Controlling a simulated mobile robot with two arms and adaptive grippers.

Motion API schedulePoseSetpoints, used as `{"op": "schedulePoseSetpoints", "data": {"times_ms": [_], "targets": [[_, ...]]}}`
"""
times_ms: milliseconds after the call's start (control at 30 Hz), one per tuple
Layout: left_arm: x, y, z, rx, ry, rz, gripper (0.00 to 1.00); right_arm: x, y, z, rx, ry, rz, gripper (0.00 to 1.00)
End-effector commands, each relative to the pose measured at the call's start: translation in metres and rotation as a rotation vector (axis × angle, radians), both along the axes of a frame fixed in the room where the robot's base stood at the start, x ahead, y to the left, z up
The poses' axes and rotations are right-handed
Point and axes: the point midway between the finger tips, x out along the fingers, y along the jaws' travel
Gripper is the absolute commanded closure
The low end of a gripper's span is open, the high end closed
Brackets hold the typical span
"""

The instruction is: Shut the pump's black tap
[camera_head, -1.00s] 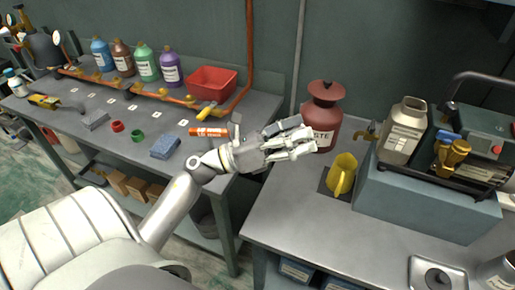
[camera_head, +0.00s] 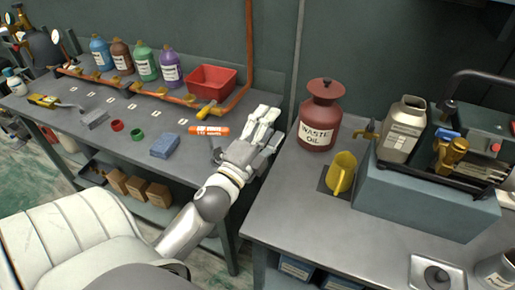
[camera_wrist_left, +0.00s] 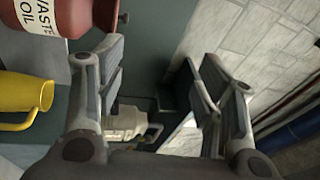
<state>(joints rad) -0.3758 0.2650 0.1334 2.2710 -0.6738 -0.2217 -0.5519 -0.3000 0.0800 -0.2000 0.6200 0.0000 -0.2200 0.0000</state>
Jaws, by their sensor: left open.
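The teal machine with a red button (camera_head: 490,148), which looks like the pump, stands at the right on a black tray on a grey-blue box (camera_head: 420,200). A brass valve (camera_head: 452,150) is at its front. I cannot make out a black tap on it. My left gripper (camera_head: 268,120) is open and empty, at the right end of the left bench. It is left of the waste oil can (camera_head: 321,118) and well away from the pump. In the left wrist view its fingers (camera_wrist_left: 165,90) are spread with nothing between them. My right gripper is not in view.
A yellow jug (camera_head: 342,172) stands before the can, and a metal can (camera_head: 403,130) beside the pump. A brass spigot (camera_head: 366,134) juts from the box's left. A red bin (camera_head: 212,82) and orange marker (camera_head: 208,131) are on the left bench.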

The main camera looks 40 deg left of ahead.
Motion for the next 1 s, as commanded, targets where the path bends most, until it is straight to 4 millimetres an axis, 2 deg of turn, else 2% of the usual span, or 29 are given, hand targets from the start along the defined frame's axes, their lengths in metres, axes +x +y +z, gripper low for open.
{"op": "schedulePoseSetpoints", "data": {"times_ms": [233,533,733,1000], "targets": [[-0.011,0.008,-0.045,-0.282,0.15,0.086,0.38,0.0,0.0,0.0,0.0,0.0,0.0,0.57],[-0.031,0.004,-0.094,-0.542,0.315,0.175,0.38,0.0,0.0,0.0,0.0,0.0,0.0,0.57],[-0.039,0.0,-0.11,-0.621,0.369,0.204,0.38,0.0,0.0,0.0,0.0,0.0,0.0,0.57],[-0.041,0.0,-0.113,-0.636,0.382,0.212,0.38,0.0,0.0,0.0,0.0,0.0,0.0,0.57]]}}
